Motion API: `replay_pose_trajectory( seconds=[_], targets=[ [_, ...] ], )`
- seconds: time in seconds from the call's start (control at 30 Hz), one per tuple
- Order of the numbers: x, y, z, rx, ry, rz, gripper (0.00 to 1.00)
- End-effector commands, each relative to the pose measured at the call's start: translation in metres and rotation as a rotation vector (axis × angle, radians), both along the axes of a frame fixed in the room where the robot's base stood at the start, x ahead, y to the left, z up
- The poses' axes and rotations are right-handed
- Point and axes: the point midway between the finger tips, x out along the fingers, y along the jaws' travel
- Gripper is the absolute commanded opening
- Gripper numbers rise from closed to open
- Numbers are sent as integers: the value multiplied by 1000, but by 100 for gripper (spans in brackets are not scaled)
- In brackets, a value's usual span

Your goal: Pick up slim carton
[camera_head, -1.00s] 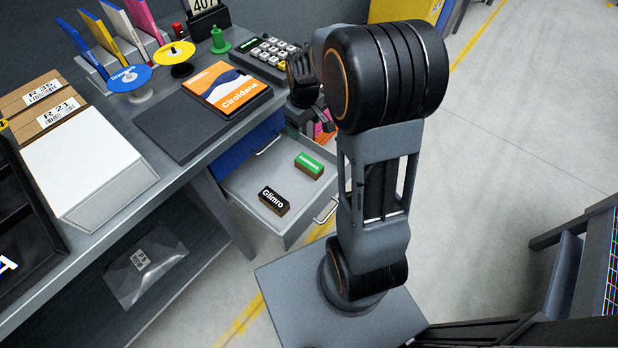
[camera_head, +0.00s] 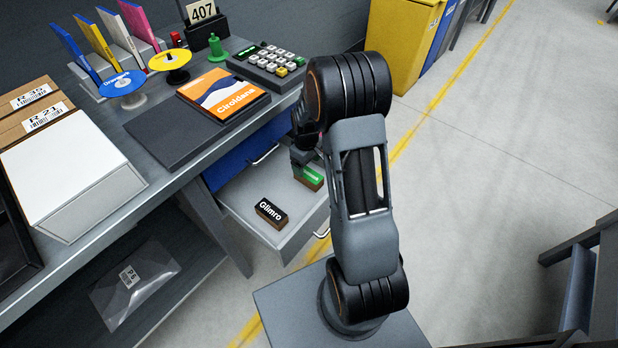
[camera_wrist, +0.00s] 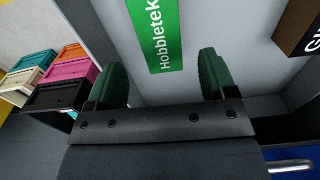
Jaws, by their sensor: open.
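Two small slim cartons lie in the open grey drawer (camera_head: 243,192). One has a green top (camera_head: 314,176) and reads "Hobbletek" in the wrist view (camera_wrist: 160,35). The other has a black top reading "Glimro" (camera_head: 271,211); its edge shows at the upper right of the wrist view (camera_wrist: 297,28). My gripper (camera_head: 303,154) is low over the drawer by the green carton, partly hiding it in the head view. In the wrist view my gripper (camera_wrist: 161,70) has its green fingers spread, with the green carton beyond and between them, not gripped.
The drawer walls and its handle (camera_head: 321,234) are close around the cartons. The bench above holds a white box (camera_head: 65,165), an orange book (camera_head: 222,93) and a keypad (camera_head: 265,64). Coloured crates (camera_wrist: 65,75) show at left in the wrist view. Open floor lies right.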

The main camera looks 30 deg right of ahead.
Motion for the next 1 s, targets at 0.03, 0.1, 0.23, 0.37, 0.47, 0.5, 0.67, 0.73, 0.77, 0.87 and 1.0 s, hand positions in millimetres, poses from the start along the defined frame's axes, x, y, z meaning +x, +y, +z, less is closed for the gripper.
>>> replay_pose_trajectory(
  seconds=[0.03, 0.1, 0.23, 0.37, 0.47, 0.5, 0.67, 0.73, 0.77, 0.87, 1.0],
  targets=[
    [-1, 0, -5, 1, 3, 0, 78],
    [-1, 1, -12, 1, 4, 0, 78],
    [-2, 1, -30, 1, 5, 0, 78],
    [-1, 1, -46, 1, 4, 0, 78],
    [-1, 1, -50, 0, 0, 0, 78],
    [-1, 1, -50, 0, 0, 0, 78],
    [-1, 1, -49, 0, 0, 0, 75],
    [-1, 1, -49, 0, 0, 0, 68],
    [-1, 1, -49, 0, 0, 0, 65],
    [-1, 1, -49, 0, 0, 0, 56],
    [-1, 1, -49, 0, 0, 0, 42]
  ],
)
